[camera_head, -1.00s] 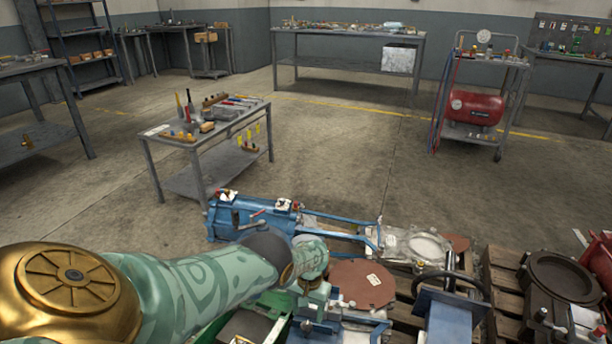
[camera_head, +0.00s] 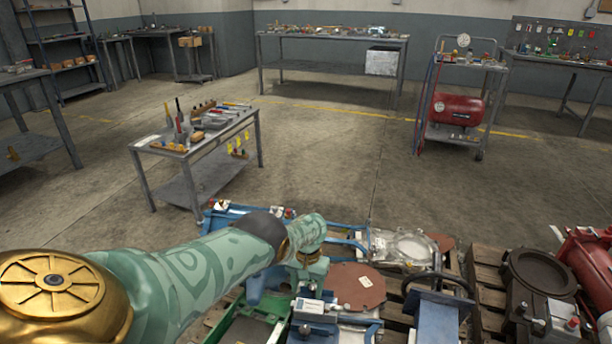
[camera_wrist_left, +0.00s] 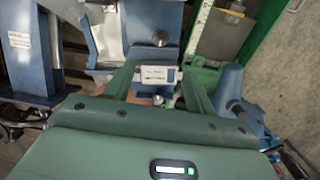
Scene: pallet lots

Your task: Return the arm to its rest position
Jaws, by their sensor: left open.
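My left arm (camera_head: 190,265), patterned pale green with a gold shoulder joint, reaches in from the lower left of the head view. Its gripper (camera_head: 310,278) points down over the blue and green equipment at the bottom. In the left wrist view the two green fingers of this gripper (camera_wrist_left: 158,88) stand apart, so it is open. A blue block with a white label (camera_wrist_left: 158,74) shows between and beyond the fingers. It also shows below the gripper in the head view (camera_head: 315,309). I cannot tell whether the fingers touch it. My right gripper is not in view.
Around the gripper lie a green tray (camera_head: 250,326), a brown disc (camera_head: 357,284), a blue machine (camera_head: 222,214) and wooden pallets (camera_head: 485,268). A small tool table (camera_head: 215,150) stands beyond, and a red tank (camera_head: 460,108) sits on a trolley. Open floor lies between.

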